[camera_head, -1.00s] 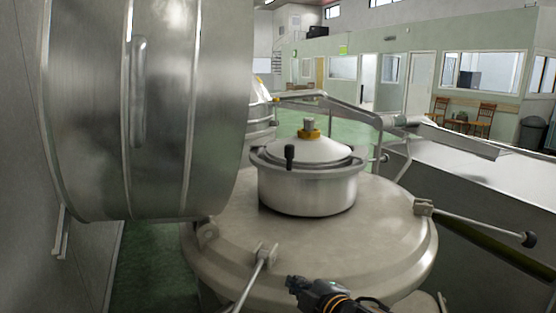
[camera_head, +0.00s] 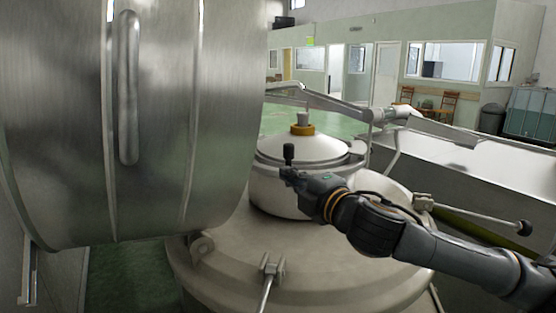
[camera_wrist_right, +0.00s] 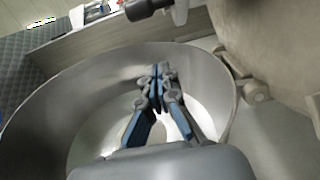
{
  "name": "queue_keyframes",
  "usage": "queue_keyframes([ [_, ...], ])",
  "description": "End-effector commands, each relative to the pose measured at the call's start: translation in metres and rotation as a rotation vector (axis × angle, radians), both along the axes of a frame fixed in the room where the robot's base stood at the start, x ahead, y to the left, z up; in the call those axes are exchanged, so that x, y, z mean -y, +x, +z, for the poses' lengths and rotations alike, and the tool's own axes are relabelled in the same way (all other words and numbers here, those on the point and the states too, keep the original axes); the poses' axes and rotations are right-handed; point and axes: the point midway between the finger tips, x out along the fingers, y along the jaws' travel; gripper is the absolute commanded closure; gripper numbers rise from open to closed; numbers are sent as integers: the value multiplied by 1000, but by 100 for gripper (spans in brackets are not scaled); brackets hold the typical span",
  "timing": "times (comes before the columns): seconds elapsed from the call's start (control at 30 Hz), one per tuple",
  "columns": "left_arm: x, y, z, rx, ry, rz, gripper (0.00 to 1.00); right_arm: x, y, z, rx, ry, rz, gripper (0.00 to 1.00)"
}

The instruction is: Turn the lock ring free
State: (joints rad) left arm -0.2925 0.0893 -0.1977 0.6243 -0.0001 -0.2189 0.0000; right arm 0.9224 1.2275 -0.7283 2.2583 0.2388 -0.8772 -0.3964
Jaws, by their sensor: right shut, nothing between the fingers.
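The steel pot (camera_head: 268,190) stands on the big round vessel top (camera_head: 225,260). Its domed lid (camera_head: 272,146) has a yellow collar (camera_head: 302,130) under a grey stub. A lock ring (camera_head: 340,163) runs around the lid's edge, and its upright black-knobbed handle (camera_head: 289,152) is at the front. My right gripper (camera_head: 288,174) is shut and empty, just below the knob in the head view. In the right wrist view the shut fingertips (camera_wrist_right: 160,70) show over the pot's curved wall (camera_wrist_right: 85,85), apart from the black knob (camera_wrist_right: 147,8). My left gripper is not in view.
A large steel drum (camera_head: 70,130) hangs close on the left. A clamp with a rod (camera_head: 270,270) stands at the vessel's front, and another rod with a black knob (camera_head: 480,215) extends right. A steel trough (camera_head: 470,165) lies at right.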

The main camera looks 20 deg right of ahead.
Motion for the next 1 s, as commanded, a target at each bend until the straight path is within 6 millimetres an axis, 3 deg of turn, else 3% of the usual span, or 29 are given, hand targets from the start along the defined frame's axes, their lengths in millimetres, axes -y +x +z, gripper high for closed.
queue_keyframes([
  [0.13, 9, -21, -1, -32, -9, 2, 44, 0, 0, 0, -1, 1, 0, 100],
  [0.33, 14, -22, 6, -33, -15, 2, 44, -2, 15, 2, -1, 4, 1, 100],
  [0.6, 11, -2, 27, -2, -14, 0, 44, -7, 67, 4, -1, 5, -1, 100],
  [0.8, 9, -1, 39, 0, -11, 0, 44, -12, 103, 3, -1, 2, 1, 100],
  [1.0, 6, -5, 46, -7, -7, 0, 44, 18, 93, 0, -3, 0, -3, 100],
])
